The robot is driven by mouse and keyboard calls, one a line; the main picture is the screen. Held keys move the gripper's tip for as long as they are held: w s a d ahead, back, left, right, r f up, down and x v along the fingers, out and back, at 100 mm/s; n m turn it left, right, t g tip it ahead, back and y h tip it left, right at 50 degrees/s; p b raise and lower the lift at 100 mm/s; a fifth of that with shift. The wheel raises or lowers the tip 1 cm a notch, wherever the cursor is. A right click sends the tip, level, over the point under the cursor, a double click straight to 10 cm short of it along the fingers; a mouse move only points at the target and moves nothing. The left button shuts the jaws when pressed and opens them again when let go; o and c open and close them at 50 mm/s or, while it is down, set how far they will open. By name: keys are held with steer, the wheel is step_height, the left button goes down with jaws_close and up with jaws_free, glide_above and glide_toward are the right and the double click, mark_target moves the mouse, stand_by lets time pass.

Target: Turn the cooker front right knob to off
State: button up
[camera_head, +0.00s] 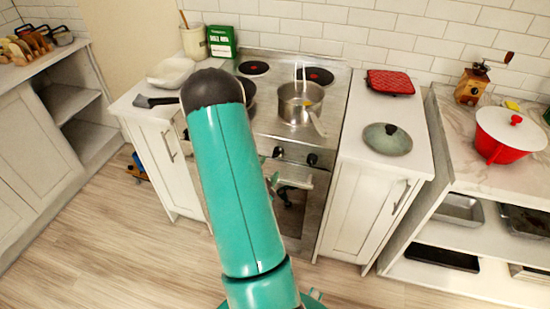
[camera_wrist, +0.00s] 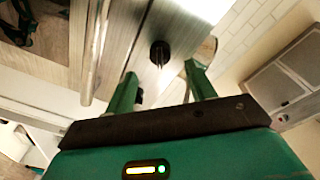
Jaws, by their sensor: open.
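The cooker (camera_head: 338,88) stands in the middle of the head view. Its front panel has two visible black knobs, the front right knob (camera_head: 312,159) and one further left (camera_head: 278,152). My gripper shows in the head view (camera_head: 276,180) only as small green parts beside the arm, in front of the panel. In the wrist view my gripper (camera_wrist: 161,72) is open, with its two green fingers apart and empty. A black knob (camera_wrist: 160,53) lies just beyond and between the fingertips. Another dark knob (camera_wrist: 138,97) is partly hidden behind the left finger. I cannot tell which knob is which there.
A steel pot (camera_head: 300,103) sits on the cooker, its handle reaching over the front edge near the knobs. The oven handle (camera_head: 296,183) runs below the panel. A lid (camera_head: 387,139) and red mat (camera_head: 390,82) lie on the right counter. The floor ahead is clear.

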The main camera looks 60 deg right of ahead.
mark_target(275, 157)
steer(key=d, duration=0.6)
steer(key=shift+w+d, duration=0.1)
steer(key=shift+w, duration=0.1)
steer(key=c, duration=1)
steer(key=shift+n, duration=0.3)
steer(key=n, duration=0.2)
steer(key=shift+n, duration=0.3)
steer(key=n, duration=0.9)
steer(key=shift+s+f+t+h, duration=0.1)
steer(key=shift+f+t+h, duration=0.05)
steer(key=shift+t+h, duration=0.25)
steer(key=shift+n, duration=0.3)
